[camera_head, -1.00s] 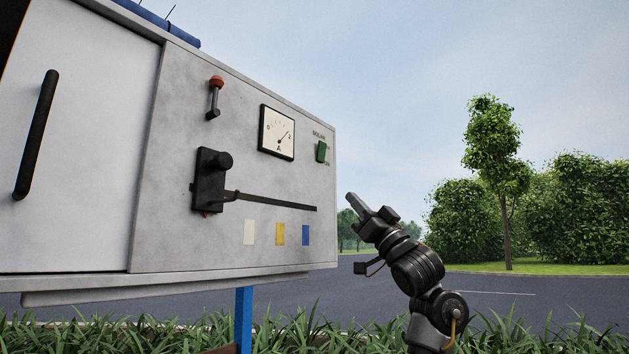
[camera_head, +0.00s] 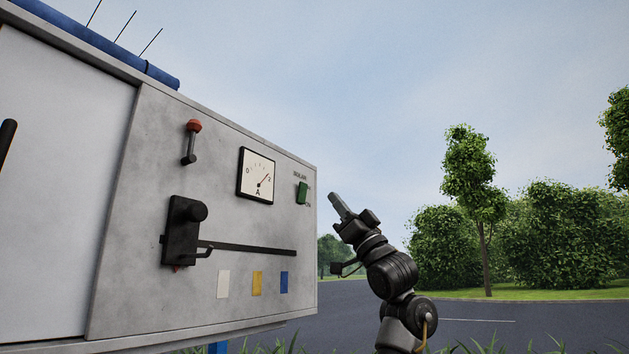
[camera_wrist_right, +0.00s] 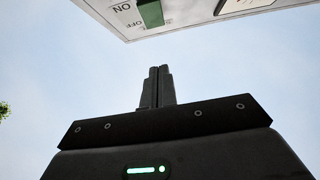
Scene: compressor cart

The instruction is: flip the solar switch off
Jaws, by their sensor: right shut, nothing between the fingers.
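The solar switch (camera_head: 302,193) is a green rocker near the right edge of the grey cart panel (camera_head: 140,180), under a "SOLAR" label. It also shows as a green block (camera_wrist_right: 151,13) at the top of the right wrist view, beside ON and OFF lettering. My right gripper (camera_head: 334,198) is shut and empty, to the right of the panel edge and about level with the switch. In the right wrist view its closed fingers (camera_wrist_right: 158,72) point up toward the panel, with a gap of sky between. My left gripper is not in view.
An ammeter (camera_head: 257,176) sits left of the switch. A red-tipped lever (camera_head: 190,140) and a black handle mechanism with a long bar (camera_head: 250,248) stick out from the panel. Open air lies to the right of the cart, with road and trees behind.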

